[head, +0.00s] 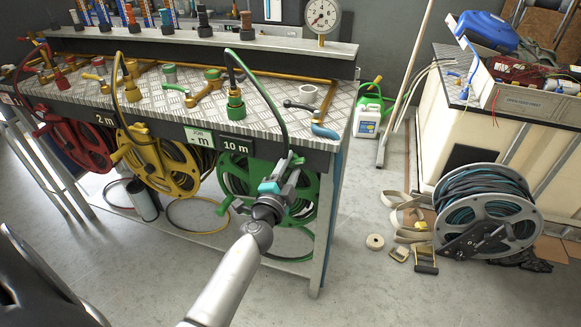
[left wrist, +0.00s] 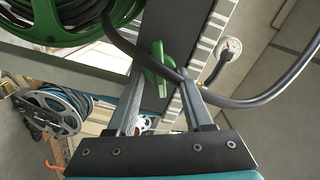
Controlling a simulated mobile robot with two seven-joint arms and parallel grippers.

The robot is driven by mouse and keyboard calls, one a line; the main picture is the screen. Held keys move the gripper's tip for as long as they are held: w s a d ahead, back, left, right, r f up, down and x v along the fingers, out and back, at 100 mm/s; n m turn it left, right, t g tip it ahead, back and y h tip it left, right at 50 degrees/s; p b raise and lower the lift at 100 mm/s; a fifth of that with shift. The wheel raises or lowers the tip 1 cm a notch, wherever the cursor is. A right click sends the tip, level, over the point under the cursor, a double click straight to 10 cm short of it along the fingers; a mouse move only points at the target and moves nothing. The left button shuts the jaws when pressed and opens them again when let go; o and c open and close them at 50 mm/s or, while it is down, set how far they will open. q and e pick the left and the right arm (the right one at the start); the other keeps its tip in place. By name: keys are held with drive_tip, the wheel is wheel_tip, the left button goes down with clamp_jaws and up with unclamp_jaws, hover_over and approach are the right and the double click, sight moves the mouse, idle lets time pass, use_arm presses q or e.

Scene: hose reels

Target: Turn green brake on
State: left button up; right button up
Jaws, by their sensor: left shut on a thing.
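The green hose reel (head: 233,184) hangs under the bench at its right end, beside the "10 m" label (head: 236,148). Its rim and dark hose also show in the left wrist view (left wrist: 75,22). My left gripper (head: 293,166) is at the reel's upper right, just below the bench edge. In the left wrist view, the green brake lever (left wrist: 158,68) lies between the fingers of my left gripper (left wrist: 167,85), which is shut on it. A dark hose crosses close by the fingers. The gripper hides part of the reel in the head view. My right gripper is not in view.
A yellow reel (head: 150,165) and a red reel (head: 75,143) hang further left. The metal bench top (head: 185,103) carries taps and fittings. A loose reel (head: 487,212), straps and a tape roll (head: 375,242) lie on the floor at right. The floor in front is clear.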

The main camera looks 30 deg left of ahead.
use_arm(q)
drive_tip(key=shift+f+m, duration=0.1)
drive_tip(key=shift+m, duration=1.8)
clamp_jaws()
drive_tip(key=shift+m, duration=0.6)
drive_tip(key=o, duration=1.3)
unclamp_jaws()
drive_tip(key=shift+c, duration=0.2)
drive_tip(key=shift+s, duration=0.1)
